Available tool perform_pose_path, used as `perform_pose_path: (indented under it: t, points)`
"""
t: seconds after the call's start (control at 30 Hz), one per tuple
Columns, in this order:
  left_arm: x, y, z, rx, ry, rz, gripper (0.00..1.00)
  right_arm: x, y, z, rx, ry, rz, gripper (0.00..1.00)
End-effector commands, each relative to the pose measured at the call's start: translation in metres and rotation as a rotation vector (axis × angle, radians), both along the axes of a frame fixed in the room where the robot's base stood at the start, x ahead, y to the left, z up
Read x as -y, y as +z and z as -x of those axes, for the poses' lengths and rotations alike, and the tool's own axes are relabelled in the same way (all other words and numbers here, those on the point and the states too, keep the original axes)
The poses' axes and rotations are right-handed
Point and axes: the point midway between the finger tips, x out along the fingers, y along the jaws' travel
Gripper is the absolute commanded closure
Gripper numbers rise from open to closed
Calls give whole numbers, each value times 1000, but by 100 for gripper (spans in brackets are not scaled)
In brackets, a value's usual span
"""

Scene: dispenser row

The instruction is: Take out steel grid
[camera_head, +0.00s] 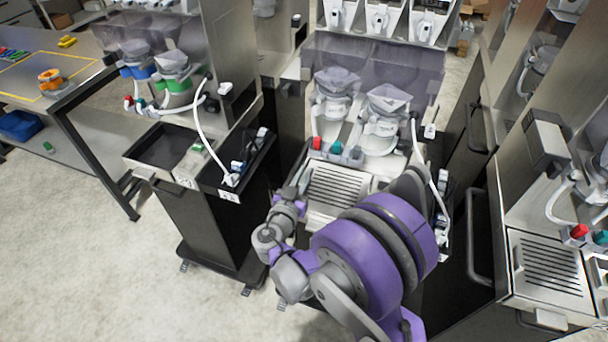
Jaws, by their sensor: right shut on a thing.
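The steel grid (340,190) is a slatted metal plate at the front of the middle dispenser, below its red, teal and grey taps. It lies about level in the tray area there; its lower right part is hidden behind my arm. My right gripper (301,180) is at the grid's left edge, shut on it. The fingertips are small and partly hidden, so the exact contact is hard to see. My left gripper is not in view.
A white hose (416,150) hangs at the middle dispenser's right. The left dispenser has an open dark tray (158,150) without a grid. Another slatted grid (550,265) sits in the right dispenser. A table (85,50) stands at far left. Floor at lower left is clear.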

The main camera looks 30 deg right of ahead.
Motion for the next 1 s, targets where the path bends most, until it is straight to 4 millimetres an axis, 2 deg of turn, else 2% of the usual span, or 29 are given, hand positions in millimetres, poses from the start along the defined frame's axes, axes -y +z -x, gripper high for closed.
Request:
perform_pose_path:
  t: [0.77,1.0]
  points:
    - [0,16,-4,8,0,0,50,0,20,0,1,0,1,100]
    - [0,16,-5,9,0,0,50,0,20,0,-1,0,1,100]
